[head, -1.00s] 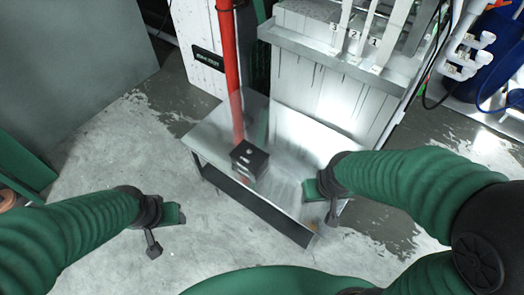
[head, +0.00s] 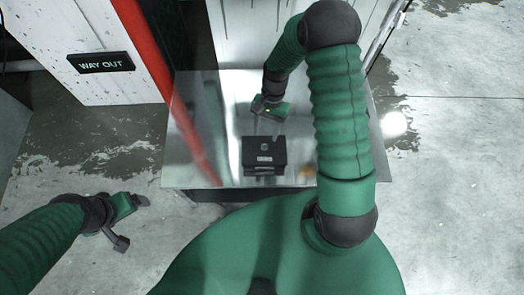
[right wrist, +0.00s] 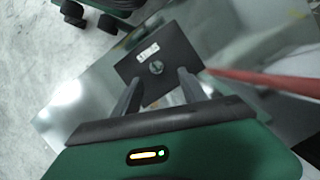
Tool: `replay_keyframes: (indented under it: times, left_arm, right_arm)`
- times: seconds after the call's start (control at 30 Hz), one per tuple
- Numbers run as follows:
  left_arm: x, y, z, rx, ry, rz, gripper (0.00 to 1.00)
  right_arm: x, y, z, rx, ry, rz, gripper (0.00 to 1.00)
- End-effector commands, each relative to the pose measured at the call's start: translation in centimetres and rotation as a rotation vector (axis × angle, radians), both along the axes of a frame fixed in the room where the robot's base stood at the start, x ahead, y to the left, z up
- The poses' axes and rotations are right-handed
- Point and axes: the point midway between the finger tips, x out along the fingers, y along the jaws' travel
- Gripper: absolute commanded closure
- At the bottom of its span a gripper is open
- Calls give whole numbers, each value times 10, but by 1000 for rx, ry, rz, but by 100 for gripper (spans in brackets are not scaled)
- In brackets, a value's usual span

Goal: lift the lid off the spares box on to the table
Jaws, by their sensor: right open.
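The spares box (head: 265,170) is a small dark box on the metal table (head: 340,95), near its front edge. Its dark lid (head: 282,150) is on top, with a small round knob (head: 264,147) in the middle and a pale label on the front part. In the right wrist view the lid (right wrist: 178,72) and knob (right wrist: 156,67) lie beyond my fingertips. My right gripper (head: 268,125) is open and empty, just behind the box; its two fingers (right wrist: 158,85) show apart in the wrist view. My left gripper (head: 125,222) is off the table at the left; its jaws are unclear.
A red pole (head: 145,55) stands at the table's left. A white tank (head: 240,35) rises behind the table. A "WAY OUT" sign (head: 100,62) is on the white panel at the left. The tabletop beside the box is clear.

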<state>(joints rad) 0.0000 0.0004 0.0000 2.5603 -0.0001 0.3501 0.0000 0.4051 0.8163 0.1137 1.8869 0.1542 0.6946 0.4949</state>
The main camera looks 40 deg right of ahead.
Motion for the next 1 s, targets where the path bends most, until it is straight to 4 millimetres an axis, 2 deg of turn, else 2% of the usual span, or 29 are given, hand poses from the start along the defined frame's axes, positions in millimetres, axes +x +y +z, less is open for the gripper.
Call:
replay_keyframes:
  times: [0.17, 0.4, 0.67, 1.0]
  left_arm:
    - [0, 0, -7, 0, -1, -1, 15]
    - [0, 0, -21, 0, -1, 0, 15]
    - [0, 0, -21, 0, -1, 0, 15]
    - [0, 0, -21, 0, -1, 0, 15]
  right_arm:
    - [-5, 7, -19, -2, 0, -1, 50]
    - [-15, 20, -56, -8, 2, 1, 50]
    - [-16, 21, -58, -8, -1, 1, 50]
    - [-16, 21, -59, -8, -1, 0, 94]
